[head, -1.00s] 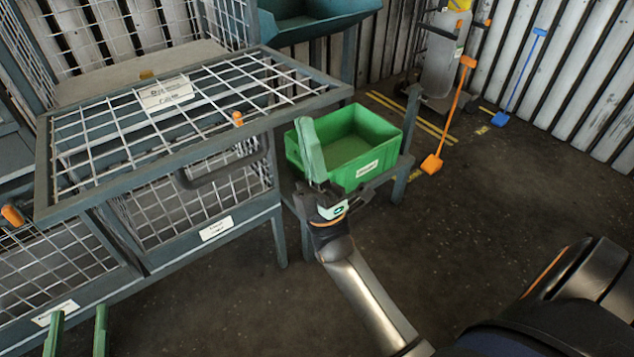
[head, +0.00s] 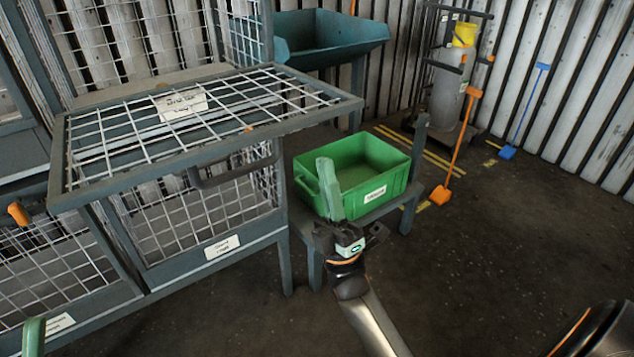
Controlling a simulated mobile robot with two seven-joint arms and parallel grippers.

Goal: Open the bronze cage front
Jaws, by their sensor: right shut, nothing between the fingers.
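A mesh panel in a grey-green frame (head: 110,187) stands out roughly level over a wire cage; I take it to be the cage front, raised. Its label (head: 180,104) is too small to read, and nothing on it looks bronze. A dark bar handle (head: 232,174) is on its near edge. The cage's lower mesh front (head: 190,222) is below. My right gripper (head: 328,190) is shut and empty, pointing up, right of the panel and apart from it, in front of the green bin. Only one green finger of my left gripper (head: 33,338) shows, at the bottom left.
A green bin (head: 385,160) sits on a low stand right of the cage. A blue-green hopper (head: 330,45) is behind. A tool with an orange handle (head: 457,140) and a blue one (head: 525,110) lean at the back right. The floor (head: 500,260) at right is clear.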

